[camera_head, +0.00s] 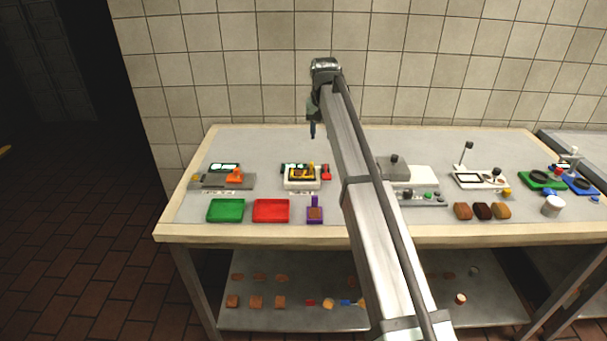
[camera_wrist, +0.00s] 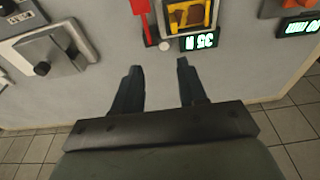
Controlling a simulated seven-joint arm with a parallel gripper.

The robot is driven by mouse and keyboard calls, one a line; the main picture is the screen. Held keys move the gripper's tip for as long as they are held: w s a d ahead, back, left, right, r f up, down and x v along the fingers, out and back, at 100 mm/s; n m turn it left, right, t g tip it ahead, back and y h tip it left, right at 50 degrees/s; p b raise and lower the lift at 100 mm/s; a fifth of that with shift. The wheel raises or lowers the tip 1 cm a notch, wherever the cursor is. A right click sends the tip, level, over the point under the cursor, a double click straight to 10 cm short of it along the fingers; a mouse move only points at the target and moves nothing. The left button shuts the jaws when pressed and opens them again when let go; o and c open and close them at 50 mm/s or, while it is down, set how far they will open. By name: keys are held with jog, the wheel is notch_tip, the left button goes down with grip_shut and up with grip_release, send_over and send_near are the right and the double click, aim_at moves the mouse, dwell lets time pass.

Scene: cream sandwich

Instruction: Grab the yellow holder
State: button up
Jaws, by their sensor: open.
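The yellow holder (camera_head: 303,172) sits in a small white device (camera_head: 291,184) on the left half of the table in the head view. In the wrist view the yellow holder (camera_wrist: 187,17) is at the top edge, partly cut off, inside the device's pale frame with a brown patch within it. My gripper (camera_wrist: 159,66) is open and empty, its two dark fingers apart over bare grey tabletop. In the head view my gripper (camera_head: 312,130) hangs above the back of the table, behind the device. It is not touching the holder.
A red lever (camera_wrist: 145,20) and a lit display (camera_wrist: 199,41) flank the holder. A grey device with an orange part (camera_head: 235,175) stands to its left. Green (camera_head: 226,210) and red (camera_head: 271,210) trays lie in front. A tiled wall (camera_head: 240,70) stands behind the table.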

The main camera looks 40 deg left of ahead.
aim_at(311, 163)
jog(key=a+f, duration=0.1)
jog(key=f, duration=0.8)
jog(key=s+a+f, duration=0.1)
jog(key=f, duration=0.3)
jog(key=shift+s+a+f, duration=0.1)
jog(key=shift+a+f, duration=0.05)
jog(key=shift+a, duration=0.2)
grip_shut()
